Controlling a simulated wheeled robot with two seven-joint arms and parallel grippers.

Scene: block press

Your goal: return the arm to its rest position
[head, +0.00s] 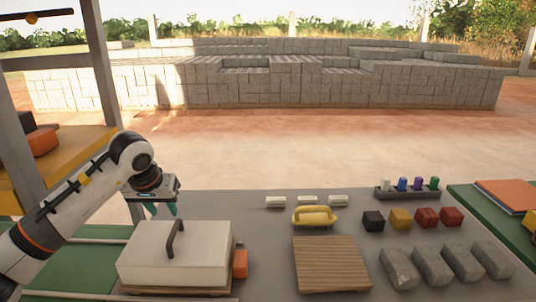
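My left arm comes in from the left edge, bent downward at the wrist. My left gripper (164,209) points down at the left end of the grey table (262,232), just behind a white lidded box (176,255) with a dark handle. Its greenish fingers look apart, with nothing seen between them; the box hides part of the area below the tips. My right gripper is not in view.
On the table are a yellow-handled tool (314,217), a slatted wooden board (331,263), an orange block (240,263), small coloured cubes (400,218), grey blocks (432,265), white pieces (307,199) and a rack (408,193). A post (102,70) stands at left.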

